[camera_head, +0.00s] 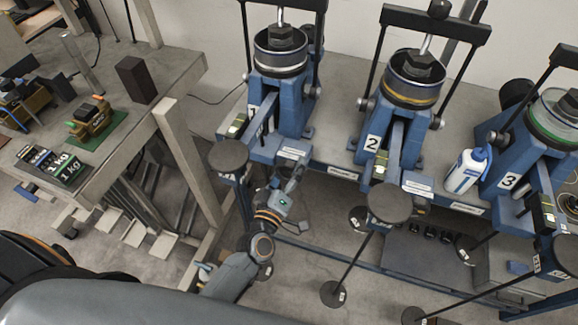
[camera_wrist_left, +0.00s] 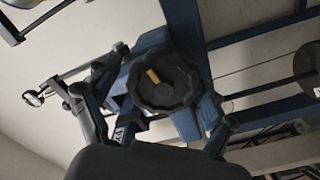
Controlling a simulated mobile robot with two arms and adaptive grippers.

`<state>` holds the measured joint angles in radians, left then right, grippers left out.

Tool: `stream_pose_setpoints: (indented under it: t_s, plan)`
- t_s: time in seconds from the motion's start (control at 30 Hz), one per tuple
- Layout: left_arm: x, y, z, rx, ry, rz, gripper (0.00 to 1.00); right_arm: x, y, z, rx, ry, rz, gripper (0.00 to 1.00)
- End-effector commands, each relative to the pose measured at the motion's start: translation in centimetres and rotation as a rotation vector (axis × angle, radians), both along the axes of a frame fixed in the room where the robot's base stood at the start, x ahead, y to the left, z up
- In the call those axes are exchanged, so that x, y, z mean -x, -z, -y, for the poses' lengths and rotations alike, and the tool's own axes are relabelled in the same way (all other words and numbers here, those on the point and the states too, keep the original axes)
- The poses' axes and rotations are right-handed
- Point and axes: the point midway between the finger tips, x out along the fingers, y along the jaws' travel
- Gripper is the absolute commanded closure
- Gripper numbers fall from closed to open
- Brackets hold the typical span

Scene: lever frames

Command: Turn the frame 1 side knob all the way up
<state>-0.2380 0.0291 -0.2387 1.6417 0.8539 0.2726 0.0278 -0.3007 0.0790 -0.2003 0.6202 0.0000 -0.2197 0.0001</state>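Frame 1 (camera_head: 264,105) is the blue lever frame at the left of the bench in the head view, with a label "1". My left arm reaches up to its lower front, and my left gripper (camera_head: 295,174) is just below and right of its front beam. In the left wrist view a black, ribbed round knob (camera_wrist_left: 176,88) with a yellow mark lies ahead, on a blue frame part. The fingers of my left gripper (camera_wrist_left: 155,120) are spread to either side, the knob showing between and beyond them. Contact cannot be told. I cannot pick this knob out in the head view. My right gripper is not in view.
Frame 2 (camera_head: 400,105) and frame 3 (camera_head: 545,135) stand to the right, with a white and blue bottle (camera_head: 466,171) between them. Black discs on long rods jut forward. A side table (camera_head: 170,75) with 1 kg weights is at the left.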

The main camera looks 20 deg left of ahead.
Motion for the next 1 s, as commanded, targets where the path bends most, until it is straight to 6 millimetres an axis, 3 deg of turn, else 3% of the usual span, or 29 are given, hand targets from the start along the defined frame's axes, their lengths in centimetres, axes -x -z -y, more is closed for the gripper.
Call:
stream_pose_setpoints:
  t_s: [0.27,0.7,1.0]
  plan:
    - [0.3,0.3,0.0,0.004,0.000,-0.007,0.15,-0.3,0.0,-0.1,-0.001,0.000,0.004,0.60]
    - [5.1,0.4,-0.2,0.005,0.001,-0.011,0.15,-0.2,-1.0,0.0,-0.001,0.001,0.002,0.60]
    - [6.2,0.4,-0.2,0.006,0.000,-0.008,0.15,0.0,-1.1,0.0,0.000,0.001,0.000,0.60]
